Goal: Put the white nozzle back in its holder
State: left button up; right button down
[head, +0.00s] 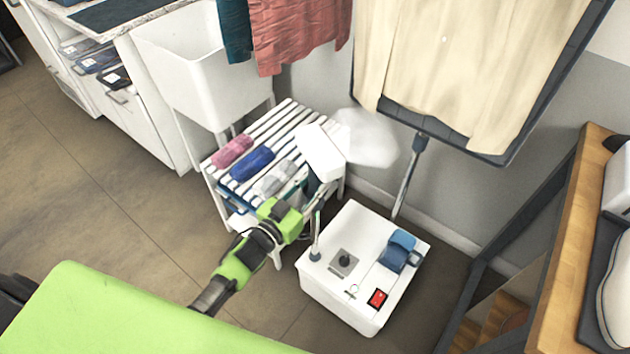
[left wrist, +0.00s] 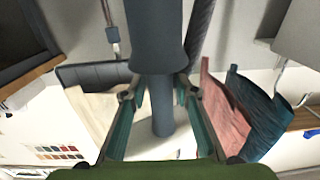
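The white nozzle (head: 321,152) is a tilted white block with a darker handle, in the air above the right end of the slatted rack, and a pale steam-like cloud (head: 368,138) is beside it. My left gripper (head: 308,206) is at its handle below. In the left wrist view the dark grey handle (left wrist: 160,105) stands between the two fingers, which appear to grip it. The white steamer base (head: 338,295) is on the floor to the right, with a thin upright post (head: 316,228), a blue part (head: 400,250) and a red switch (head: 377,298). I cannot tell which part is the holder. My right gripper is not in view.
The slatted rack (head: 285,125) carries pink, blue and grey rolls. A white sink (head: 185,65) is behind. A pole (head: 408,178) stands behind the base, below a dark-framed board (head: 525,135) with a cream garment. A wooden counter (head: 565,260) is at right.

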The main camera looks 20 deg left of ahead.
pick_arm(q)
jog(key=shift+p+v, duration=1)
jog(key=shift+v, duration=1.65)
jog(key=p, duration=0.2)
send_near(311, 186)
jog(key=shift+w+d, duration=0.1)
jog(key=shift+w, duration=0.15)
jog(key=s+a+f+n+g+y, duration=0.15)
jog(key=s+f+g, duration=0.4)
jog(key=f, duration=0.85)
jog(key=s+a+f+g+y, duration=0.25)
jog(key=s+f, duration=0.55)
jog(key=f, duration=0.5)
jog(key=s+f+g, duration=0.4)
jog(key=s+f, duration=0.3)
jog(key=s, duration=0.6)
jog(key=s+d+f+g+y, duration=0.1)
jog(key=s+f+g, duration=0.3)
jog(key=s, duration=0.9)
notch_tip(311, 186, down, 3)
jog(key=shift+s+f+y, duration=0.2)
jog(key=shift+s+y, duration=0.1)
jog(key=shift+s, duration=0.1)
